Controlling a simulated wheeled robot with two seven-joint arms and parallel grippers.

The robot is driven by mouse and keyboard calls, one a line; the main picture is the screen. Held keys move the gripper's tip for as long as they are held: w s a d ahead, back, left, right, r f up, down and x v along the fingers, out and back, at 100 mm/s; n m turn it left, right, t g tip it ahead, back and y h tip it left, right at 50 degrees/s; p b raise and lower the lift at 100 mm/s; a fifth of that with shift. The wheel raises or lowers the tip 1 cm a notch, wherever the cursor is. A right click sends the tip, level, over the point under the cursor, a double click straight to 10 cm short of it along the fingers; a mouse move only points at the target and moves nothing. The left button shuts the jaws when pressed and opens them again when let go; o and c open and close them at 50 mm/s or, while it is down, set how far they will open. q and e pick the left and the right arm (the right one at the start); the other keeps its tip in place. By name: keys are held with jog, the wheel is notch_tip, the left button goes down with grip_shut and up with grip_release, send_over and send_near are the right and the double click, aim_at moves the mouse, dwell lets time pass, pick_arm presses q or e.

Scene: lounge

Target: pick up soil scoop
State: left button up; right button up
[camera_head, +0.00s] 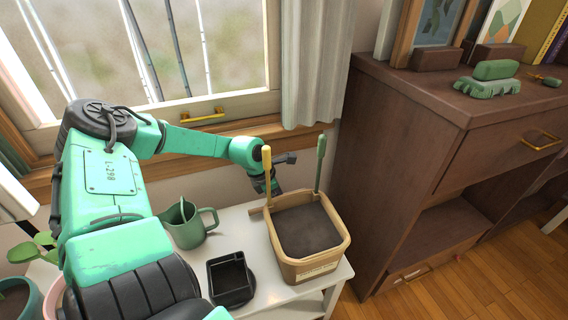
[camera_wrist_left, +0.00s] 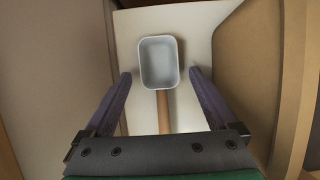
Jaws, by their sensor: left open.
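The soil scoop (camera_wrist_left: 158,62), with a pale grey rectangular head and a wooden handle (camera_wrist_left: 163,112), lies on a white surface in the left wrist view. My left gripper (camera_wrist_left: 160,76) is open, with one finger on each side of the scoop and gaps on both sides. The handle runs back toward the gripper's base, which hides its end. In the head view my left gripper (camera_head: 273,186) is low behind the soil box, its tips partly hidden. I cannot make out the scoop's head there. My right gripper is not in view.
A tan box of dark soil (camera_head: 307,228) holds yellow-handled (camera_head: 267,168) and green-handled (camera_head: 320,162) tools. A green watering can (camera_head: 190,224) and black tray (camera_head: 230,278) share the white table (camera_head: 246,228). A wooden cabinet (camera_head: 410,150) stands close right; the window sill is behind.

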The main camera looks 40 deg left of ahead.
pick_arm(q)
jog(key=shift+r, duration=0.15)
grip_shut()
notch_tip(320, 180, up, 7)
jog(key=p, duration=0.4)
jog(key=shift+w+f, duration=0.1)
jog(key=shift+f, duration=0.1)
jog(key=shift+r+p, duration=0.65)
jog(key=shift+r, duration=0.3)
notch_tip(320, 180, up, 12)
jog(key=p, duration=0.3)
jog(key=shift+f+p, duration=0.25)
jog(key=shift+p, duration=0.1)
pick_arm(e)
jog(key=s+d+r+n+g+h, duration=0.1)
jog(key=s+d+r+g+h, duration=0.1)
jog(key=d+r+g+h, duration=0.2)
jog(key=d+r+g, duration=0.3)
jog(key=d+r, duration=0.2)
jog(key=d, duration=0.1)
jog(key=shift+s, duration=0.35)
